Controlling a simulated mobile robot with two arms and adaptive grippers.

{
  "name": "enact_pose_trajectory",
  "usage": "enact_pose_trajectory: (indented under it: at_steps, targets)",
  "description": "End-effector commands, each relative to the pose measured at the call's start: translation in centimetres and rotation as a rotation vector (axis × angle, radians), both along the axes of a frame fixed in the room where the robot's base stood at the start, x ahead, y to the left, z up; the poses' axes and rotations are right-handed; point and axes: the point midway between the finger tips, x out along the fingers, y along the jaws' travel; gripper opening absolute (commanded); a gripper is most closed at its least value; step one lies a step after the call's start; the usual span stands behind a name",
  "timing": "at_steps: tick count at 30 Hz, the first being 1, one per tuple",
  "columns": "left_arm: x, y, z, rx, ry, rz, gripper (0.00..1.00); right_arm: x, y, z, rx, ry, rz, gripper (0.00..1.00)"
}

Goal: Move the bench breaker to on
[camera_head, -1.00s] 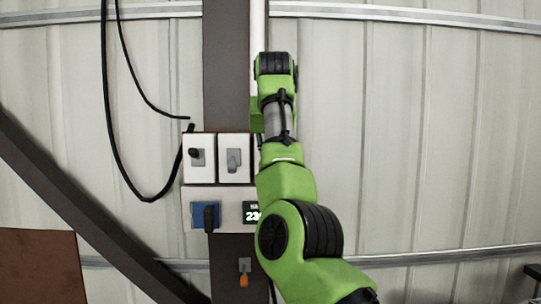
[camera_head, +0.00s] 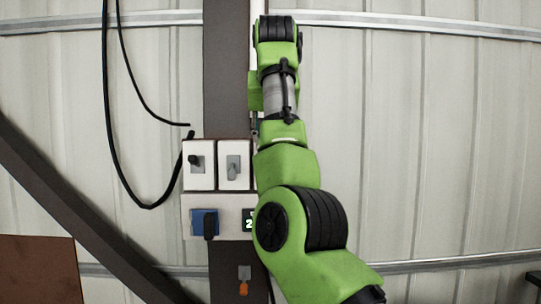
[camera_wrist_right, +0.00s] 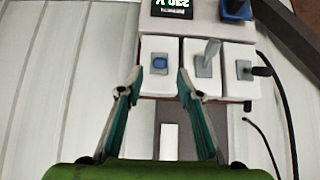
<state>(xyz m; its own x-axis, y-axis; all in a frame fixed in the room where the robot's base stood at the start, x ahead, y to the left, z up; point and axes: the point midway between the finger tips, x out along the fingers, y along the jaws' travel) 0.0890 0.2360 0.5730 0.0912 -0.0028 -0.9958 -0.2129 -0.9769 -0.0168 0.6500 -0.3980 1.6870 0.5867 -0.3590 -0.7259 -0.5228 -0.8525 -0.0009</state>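A white breaker box (camera_head: 235,164) with a grey lever sits on the dark column, beside a white box with a black knob (camera_head: 194,160). The lever (camera_wrist_right: 208,55) also shows in the right wrist view. There, a third white box with a blue button (camera_wrist_right: 160,64) stands beside it; my arm hides it in the head view. I cannot tell which is the bench breaker. My right gripper (camera_wrist_right: 159,84) is open and empty, its fingertips near the lower edges of the button and lever boxes. My right arm hides it in the head view. My left gripper is not in view.
Below the boxes is a white panel with a blue socket (camera_head: 205,222) and a partly covered display (camera_head: 248,221). An orange-tipped switch (camera_head: 244,287) sits lower on the column. A black cable (camera_head: 112,130) hangs at left. A dark diagonal beam (camera_head: 75,220) crosses the lower left.

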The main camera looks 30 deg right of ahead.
Motion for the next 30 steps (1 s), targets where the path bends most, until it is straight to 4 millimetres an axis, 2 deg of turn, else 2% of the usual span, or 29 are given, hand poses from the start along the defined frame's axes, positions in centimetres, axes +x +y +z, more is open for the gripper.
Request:
enact_pose_trajectory:
  at_steps: [3, 9, 30]
  targets:
    - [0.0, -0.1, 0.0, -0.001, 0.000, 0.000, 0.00, -1.1, 0.7, 1.5, 0.001, 0.000, 0.001, 0.33]
    - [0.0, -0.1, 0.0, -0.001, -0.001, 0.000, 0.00, -2.1, 1.3, 2.5, 0.001, 0.001, 0.000, 0.33]
    - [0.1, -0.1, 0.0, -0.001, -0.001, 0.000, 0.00, -2.1, 1.3, 2.6, 0.001, 0.001, 0.000, 0.33]
